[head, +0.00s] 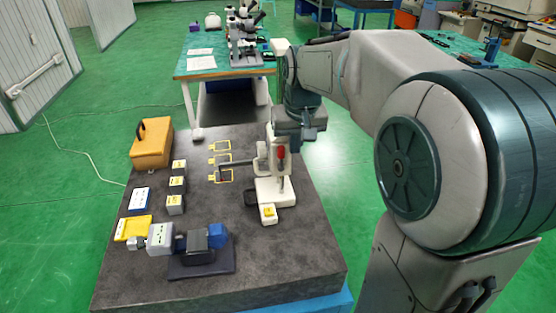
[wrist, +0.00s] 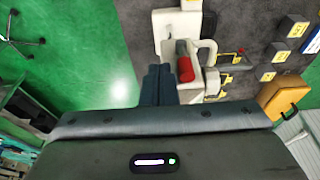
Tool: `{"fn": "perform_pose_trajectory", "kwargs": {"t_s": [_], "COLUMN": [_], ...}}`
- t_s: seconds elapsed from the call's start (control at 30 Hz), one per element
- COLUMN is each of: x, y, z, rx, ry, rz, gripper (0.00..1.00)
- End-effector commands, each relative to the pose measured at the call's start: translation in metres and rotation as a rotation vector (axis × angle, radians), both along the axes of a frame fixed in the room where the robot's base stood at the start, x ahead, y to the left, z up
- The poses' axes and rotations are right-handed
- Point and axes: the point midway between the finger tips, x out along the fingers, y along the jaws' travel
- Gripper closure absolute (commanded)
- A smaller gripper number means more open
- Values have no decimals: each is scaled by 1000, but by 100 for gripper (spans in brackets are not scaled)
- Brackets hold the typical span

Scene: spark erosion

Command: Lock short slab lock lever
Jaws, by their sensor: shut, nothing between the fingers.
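A white fixture (head: 275,188) stands on the dark slab-topped table, with a red-handled lever (head: 281,153) on its upright part. The wrist view shows the red handle (wrist: 184,64) beside the white body (wrist: 206,80). My gripper (head: 308,134) is at the fixture's upper right in the head view. In the wrist view my gripper (wrist: 159,70) has its two dark fingers together, empty, just left of the red handle. I cannot tell whether they touch it. A small white block with a yellow label (head: 268,213) sits at the fixture's front foot.
Several grey blocks with yellow labels (head: 177,185) stand in a row left of the fixture, near yellow frames (head: 222,160). An orange case (head: 152,145) sits at the back left. A grey and blue device (head: 190,243) is at the front. Bare tabletop (head: 290,260) lies at front right.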

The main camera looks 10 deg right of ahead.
Motion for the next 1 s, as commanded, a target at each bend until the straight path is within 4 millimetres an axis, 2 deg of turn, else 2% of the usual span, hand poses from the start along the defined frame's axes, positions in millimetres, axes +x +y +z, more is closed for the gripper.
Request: {"fn": "perform_pose_trajectory", "kwargs": {"t_s": [0.27,1.0], "x": [0,0], "y": [1,31], "z": [0,-2], "rx": [0,0], "ry": [0,1], "rz": [1,2], "gripper": [100,100]}}
